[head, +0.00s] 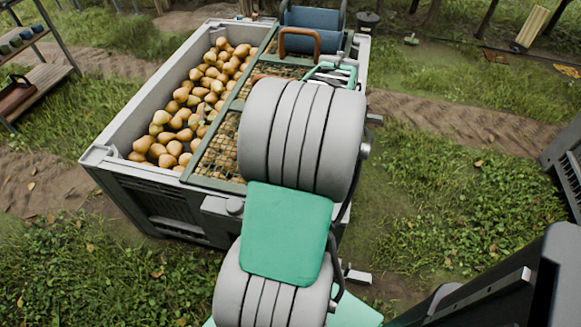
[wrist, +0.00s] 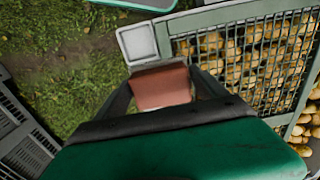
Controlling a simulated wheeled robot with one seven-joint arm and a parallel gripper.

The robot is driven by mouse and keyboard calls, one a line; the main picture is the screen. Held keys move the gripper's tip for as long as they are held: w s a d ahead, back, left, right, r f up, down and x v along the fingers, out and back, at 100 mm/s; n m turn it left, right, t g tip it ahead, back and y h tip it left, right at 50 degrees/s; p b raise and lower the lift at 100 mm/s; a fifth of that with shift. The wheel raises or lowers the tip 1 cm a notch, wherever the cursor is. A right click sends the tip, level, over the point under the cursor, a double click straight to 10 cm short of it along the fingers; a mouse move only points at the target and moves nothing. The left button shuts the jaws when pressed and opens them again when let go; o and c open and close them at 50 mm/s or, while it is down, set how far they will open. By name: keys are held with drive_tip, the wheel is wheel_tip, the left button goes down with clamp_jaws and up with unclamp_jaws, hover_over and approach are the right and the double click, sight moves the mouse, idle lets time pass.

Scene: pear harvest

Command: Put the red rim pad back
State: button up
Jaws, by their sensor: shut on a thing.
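The red rim pad (wrist: 162,90) is a small brownish-red block in the wrist view. My gripper (wrist: 163,78) is shut on it, with a dark finger at each side. The pad shows right beside the pale square corner (wrist: 138,43) of the pear bin's rim; I cannot tell whether they touch. In the head view my arm reaches over the right side of the grey bin (head: 130,88) and hides the gripper's jaws and the held pad.
The bin holds many pears (head: 185,115), partly under a green-framed mesh (head: 216,146). A blue roller (head: 311,18) and a brown handle (head: 300,38) are at the bin's far end. A shelf (head: 35,75) stands at left. Grass lies right of the bin.

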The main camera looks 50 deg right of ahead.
drive_tip(key=w+f, duration=0.2)
drive_tip(key=w, duration=0.1)
drive_tip(key=w+f, duration=0.5)
drive_tip(key=w, duration=0.2)
drive_tip(key=shift+a+f+b, duration=0.25)
drive_tip(key=shift+f+b, duration=0.05)
drive_tip(key=shift+b, duration=0.05)
drive_tip(key=shift+w+f+b, duration=0.15)
drive_tip(key=shift+w+f, duration=0.1)
drive_tip(key=shift+f, duration=0.85)
drive_tip(key=shift+w+f+b, duration=0.15)
drive_tip(key=shift+w+f, duration=0.05)
drive_tip(key=shift+f, duration=0.85)
drive_tip(key=o, duration=1.3)
drive_tip(key=shift+c, duration=0.2)
